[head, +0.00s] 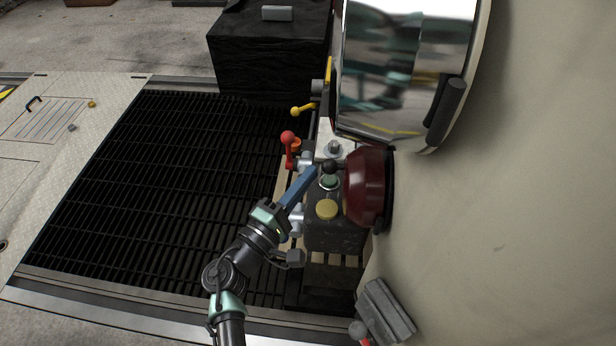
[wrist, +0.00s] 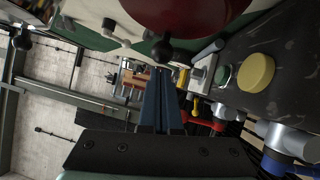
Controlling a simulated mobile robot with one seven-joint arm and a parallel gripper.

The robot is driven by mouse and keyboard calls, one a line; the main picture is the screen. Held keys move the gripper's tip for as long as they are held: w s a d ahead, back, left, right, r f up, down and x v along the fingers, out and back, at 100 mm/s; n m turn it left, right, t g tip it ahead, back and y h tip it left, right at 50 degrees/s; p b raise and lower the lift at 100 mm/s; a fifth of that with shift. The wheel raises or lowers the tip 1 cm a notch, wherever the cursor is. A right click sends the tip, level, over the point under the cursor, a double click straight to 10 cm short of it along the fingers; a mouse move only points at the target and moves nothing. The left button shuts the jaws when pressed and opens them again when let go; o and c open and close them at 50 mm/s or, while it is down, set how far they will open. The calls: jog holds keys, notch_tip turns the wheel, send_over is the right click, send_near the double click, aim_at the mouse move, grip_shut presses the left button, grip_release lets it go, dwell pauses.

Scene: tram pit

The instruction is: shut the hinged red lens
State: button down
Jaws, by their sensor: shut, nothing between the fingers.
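The dark red lens (head: 368,187) is a round dome in front of a black ring on the pale tram body. How far it stands open I cannot tell. In the wrist view the red lens (wrist: 190,12) fills the top middle, with a black knob (wrist: 163,52) below it. The head view shows the black knob (head: 330,167) just left of the lens. My gripper (head: 314,172) has its long blue fingers together, empty, their tips close to the knob and left of the lens. In the wrist view my gripper (wrist: 162,72) points towards the knob; contact is unclear.
A red-knobbed lever (head: 288,140) and a yellow lever (head: 300,110) are beyond. A mirror-like windscreen (head: 405,65) overhangs. The dark grating (head: 150,190) at left is clear.

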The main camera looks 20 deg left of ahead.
jog(key=shift+w+d, duration=0.15)
jog(key=shift+d, duration=0.05)
jog(key=shift+w+d+m+h+b, duration=0.25)
jog(key=shift+w+m+h+b, duration=0.3)
jog(key=shift+h+b, duration=0.3)
jog(key=shift+a, duration=0.1)
